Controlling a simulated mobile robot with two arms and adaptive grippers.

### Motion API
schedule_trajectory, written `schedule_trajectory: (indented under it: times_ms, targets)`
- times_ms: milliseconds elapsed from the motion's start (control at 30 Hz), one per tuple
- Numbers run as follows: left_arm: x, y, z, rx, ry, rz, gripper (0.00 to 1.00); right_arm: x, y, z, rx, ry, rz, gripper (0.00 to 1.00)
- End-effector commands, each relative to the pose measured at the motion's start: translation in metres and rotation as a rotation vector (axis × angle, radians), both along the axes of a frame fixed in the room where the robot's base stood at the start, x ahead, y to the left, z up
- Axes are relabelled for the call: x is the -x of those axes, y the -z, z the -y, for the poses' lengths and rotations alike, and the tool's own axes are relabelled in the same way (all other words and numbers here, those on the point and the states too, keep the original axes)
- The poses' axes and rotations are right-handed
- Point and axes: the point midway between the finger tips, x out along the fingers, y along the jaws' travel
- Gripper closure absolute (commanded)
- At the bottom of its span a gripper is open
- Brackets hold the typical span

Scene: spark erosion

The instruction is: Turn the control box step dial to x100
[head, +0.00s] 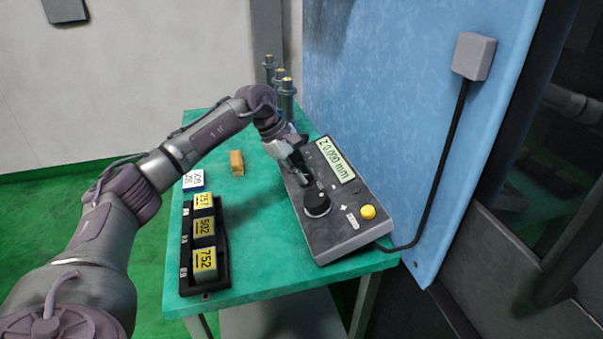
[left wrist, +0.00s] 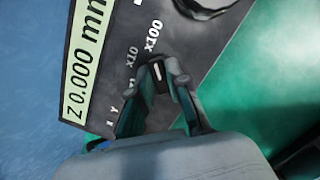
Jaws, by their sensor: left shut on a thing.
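The grey control box (head: 340,210) lies on the green table, with a display reading Z 0.000 mm. My left gripper (head: 304,182) reaches down onto it from the far left side. In the left wrist view, my left gripper (left wrist: 157,85) is shut on the small dark step dial (left wrist: 157,72), one finger on each side. The dial's white line points up the picture, roughly towards the x100 label (left wrist: 153,36). The x10 label is beside it, and the lower step label is mostly hidden by a finger. My right gripper is not in view.
A large black knob (head: 317,204) and a yellow button (head: 367,212) are on the box's near half. A black rack (head: 207,283) with yellow-labelled blocks, an orange block (head: 237,162) and a blue-white box (head: 194,180) stand left. A blue panel (head: 400,90) rises right behind the box.

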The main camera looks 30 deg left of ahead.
Motion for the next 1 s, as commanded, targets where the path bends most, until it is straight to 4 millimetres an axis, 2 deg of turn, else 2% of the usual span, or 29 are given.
schedule_trajectory:
  times_ms: [633,667,767,800,1000]
  targets:
    - [-0.0006,-0.0014,-0.0002,-0.014,0.045,0.016,1.0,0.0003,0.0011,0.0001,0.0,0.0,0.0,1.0]
    - [-0.0006,-0.0014,-0.0002,-0.014,0.045,0.016,0.78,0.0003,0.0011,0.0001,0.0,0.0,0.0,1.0]
    - [-0.0006,-0.0012,-0.0001,-0.014,0.044,0.016,0.62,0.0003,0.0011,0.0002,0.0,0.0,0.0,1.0]
    - [-0.0005,-0.001,-0.0002,-0.014,0.045,0.015,0.58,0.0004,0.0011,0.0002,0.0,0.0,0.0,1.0]
    - [-0.0002,-0.0005,-0.0001,-0.013,0.043,0.013,0.58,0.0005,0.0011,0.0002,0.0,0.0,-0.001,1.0]
